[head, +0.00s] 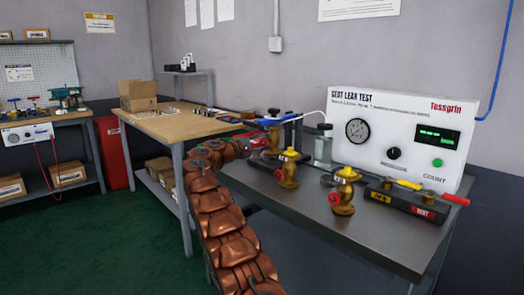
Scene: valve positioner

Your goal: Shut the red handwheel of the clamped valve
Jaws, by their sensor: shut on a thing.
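The clamped valve (273,140) is a brass body on the far left of the grey metal bench, under a blue clamp part (269,122). Its red handwheel (257,142) faces left, toward my arm. My gripper (246,147) is at the end of my copper-coloured arm, level with the handwheel and shut on it. The fingertips are small and dark here, and part of the wheel's rim is hidden. The wheel's turn angle cannot be read.
Two loose brass valves with yellow tags and red handwheels stand nearer, one (289,170) by the clamp and one (345,190) further right. Behind are a glass jar (323,146) and a white leak-test panel (400,135).

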